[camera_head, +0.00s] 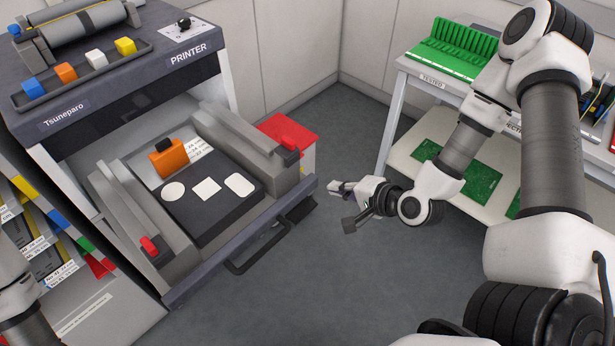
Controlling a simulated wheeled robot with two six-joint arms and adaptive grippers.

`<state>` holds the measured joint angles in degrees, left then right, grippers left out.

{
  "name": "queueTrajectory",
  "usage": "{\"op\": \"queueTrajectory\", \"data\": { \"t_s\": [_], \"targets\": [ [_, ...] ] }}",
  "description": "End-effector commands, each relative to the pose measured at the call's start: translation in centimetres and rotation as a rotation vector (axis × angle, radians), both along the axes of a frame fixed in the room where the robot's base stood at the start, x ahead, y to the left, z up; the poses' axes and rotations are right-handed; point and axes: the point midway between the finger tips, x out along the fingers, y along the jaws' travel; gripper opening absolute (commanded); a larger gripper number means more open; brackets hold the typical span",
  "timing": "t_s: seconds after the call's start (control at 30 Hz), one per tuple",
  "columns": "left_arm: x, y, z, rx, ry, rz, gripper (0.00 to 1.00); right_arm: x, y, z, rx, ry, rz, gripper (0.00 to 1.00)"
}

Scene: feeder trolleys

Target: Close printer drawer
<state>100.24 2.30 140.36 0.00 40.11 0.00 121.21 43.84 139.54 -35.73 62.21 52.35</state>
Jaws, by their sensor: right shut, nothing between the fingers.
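The printer (110,105) stands at the left, with its drawer (240,230) pulled out toward the lower right. Inside the drawer are a dark plate with white shapes (207,188), an orange block (168,158) and grey side rails with red latches. A dark bar handle (255,252) hangs at the drawer's front edge. My right gripper (341,207) is shut and empty, to the right of the drawer front and apart from the handle. Part of my left arm shows at the lower left edge; its gripper is out of view.
A red-topped bin (289,130) stands behind the drawer's right side. A white trolley (405,120) with a green rack (459,47) and green boards stands at the right. A shelf with coloured tags (45,245) is at the left. Grey floor (335,285) is clear before the drawer.

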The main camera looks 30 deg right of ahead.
Motion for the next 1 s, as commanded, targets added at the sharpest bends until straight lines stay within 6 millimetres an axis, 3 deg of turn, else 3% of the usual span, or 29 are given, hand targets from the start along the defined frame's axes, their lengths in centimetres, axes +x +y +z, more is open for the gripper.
{"op": "queueTrajectory", "data": {
  "t_s": [0.3,0.5,1.0],
  "targets": [
    [0.0,0.0,-0.7,0.0,0.0,0.0,1.0,5.4,2.1,-3.4,-0.006,0.0,0.008,0.0],
    [0.0,0.0,0.1,0.0,0.0,0.0,1.0,8.5,3.2,-3.3,-0.003,-0.001,0.003,0.0],
    [0.0,0.0,0.1,0.0,0.0,0.0,1.0,9.4,3.4,-3.4,-0.001,0.001,0.001,0.0]
  ]
}}
